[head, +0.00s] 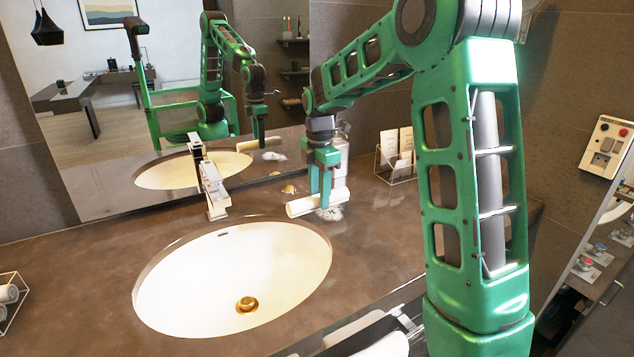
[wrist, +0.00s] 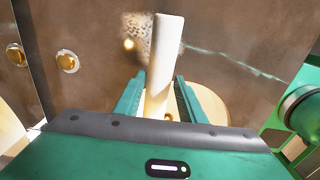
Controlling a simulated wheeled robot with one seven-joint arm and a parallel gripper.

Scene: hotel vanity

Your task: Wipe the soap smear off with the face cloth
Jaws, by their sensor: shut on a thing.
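The face cloth (head: 302,206) is a white roll, held lying across my gripper (head: 321,198) at the counter behind the basin's right rim. My gripper's two green fingers are shut around the roll. In the wrist view the cloth (wrist: 166,50) sticks out beyond my gripper (wrist: 159,92). The soap smear (head: 331,214) is a whitish speckled patch on the dark counter, right beside and partly under the cloth. It also shows in the wrist view (wrist: 136,38), partly covered by the roll. I cannot tell whether the cloth touches the counter.
The white basin (head: 190,287) lies in front, with the tap (head: 213,190) behind it. A small gold item (head: 289,189) sits left of my gripper near the mirror (head: 100,190). A card rack (head: 397,172) stands to the right. A wire rack with rolled towels (head: 8,293) is far left.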

